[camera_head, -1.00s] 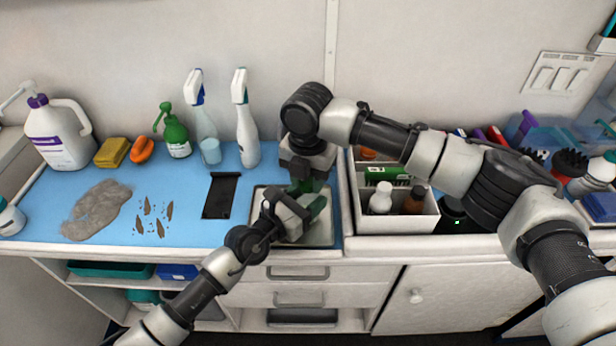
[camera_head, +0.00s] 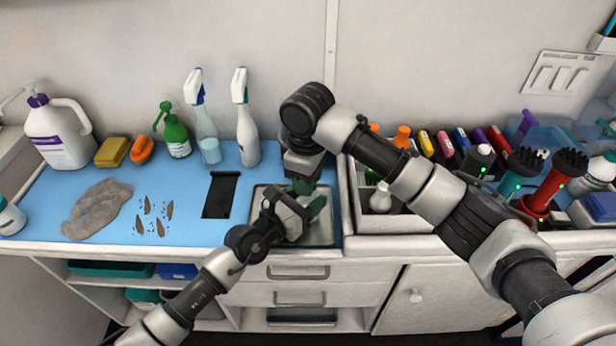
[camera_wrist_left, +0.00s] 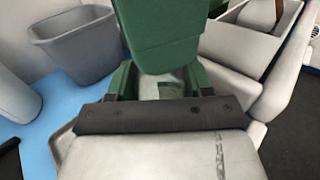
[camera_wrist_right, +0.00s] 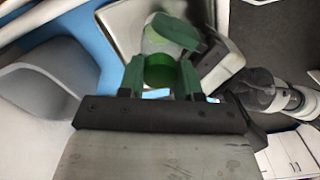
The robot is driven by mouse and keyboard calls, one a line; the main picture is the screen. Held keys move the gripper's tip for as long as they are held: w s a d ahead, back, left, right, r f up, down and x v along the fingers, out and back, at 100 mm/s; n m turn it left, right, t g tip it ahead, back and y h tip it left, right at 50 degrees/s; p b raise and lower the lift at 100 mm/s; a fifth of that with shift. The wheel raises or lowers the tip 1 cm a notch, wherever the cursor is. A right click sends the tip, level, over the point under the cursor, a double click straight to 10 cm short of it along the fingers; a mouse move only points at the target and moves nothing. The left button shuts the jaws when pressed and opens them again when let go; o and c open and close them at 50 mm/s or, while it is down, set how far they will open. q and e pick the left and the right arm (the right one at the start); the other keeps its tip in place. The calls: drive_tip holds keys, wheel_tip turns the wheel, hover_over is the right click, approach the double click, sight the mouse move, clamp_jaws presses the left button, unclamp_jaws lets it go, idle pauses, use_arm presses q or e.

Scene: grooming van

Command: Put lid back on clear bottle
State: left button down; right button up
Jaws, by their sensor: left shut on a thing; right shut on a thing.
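My left gripper (camera_head: 318,207) is low over the metal tray (camera_head: 326,228). In the right wrist view it is shut on a whitish see-through piece, which I take for the clear bottle (camera_wrist_right: 154,42). My right gripper (camera_head: 302,186) comes down from above, close to the left one. It is shut on a bright green round piece, which looks like the lid (camera_wrist_right: 160,70). The lid is close to the bottle in that view; I cannot tell whether they touch. In the left wrist view a large green finger hides most of the held bottle (camera_wrist_left: 165,90).
Spray bottles (camera_head: 248,130), a green pump bottle (camera_head: 174,135) and a black strip (camera_head: 221,195) stand or lie left on the blue mat (camera_head: 110,236). A white organizer (camera_head: 400,222) and red and teal brush-topped tools (camera_head: 548,185) are at right, under my right arm.

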drive_tip(key=m, duration=0.7)
drive_tip(key=shift+a, duration=0.1)
drive_tip(key=m, duration=0.5)
drive_tip(key=shift+m, duration=0.4)
drive_tip(key=o, duration=1)
drive_tip(key=shift+r, duration=2.25)
drive_tip(key=shift+c, duration=0.3)
